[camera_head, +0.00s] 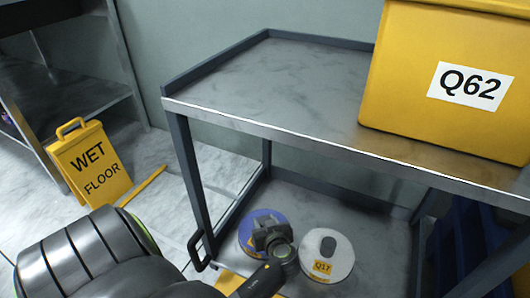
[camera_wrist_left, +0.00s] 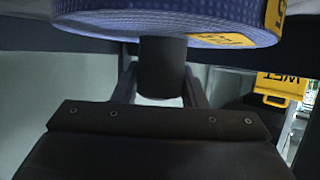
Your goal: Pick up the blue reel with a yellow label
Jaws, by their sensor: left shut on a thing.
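The blue reel (camera_head: 247,229) is on the lower shelf of the cart in the head view, partly hidden by my left gripper (camera_head: 272,237). In the left wrist view the reel (camera_wrist_left: 150,22) fills the top, its blue webbing wound in a wide disc with a yellow label (camera_wrist_left: 222,40) on it. A dark upright post (camera_wrist_left: 163,66) sticks out from the reel's middle. My left gripper is shut on this post, one finger on each side. I cannot tell whether the reel is clear of the shelf. My right gripper is not in view.
A white reel (camera_head: 338,262) labelled Q17 lies close beside the blue one on the lower shelf. The upper shelf (camera_head: 270,75) overhangs behind, with a yellow bin (camera_head: 435,110) marked Q62. A cart leg (camera_head: 190,180) and a wet floor sign (camera_head: 90,165) stand left.

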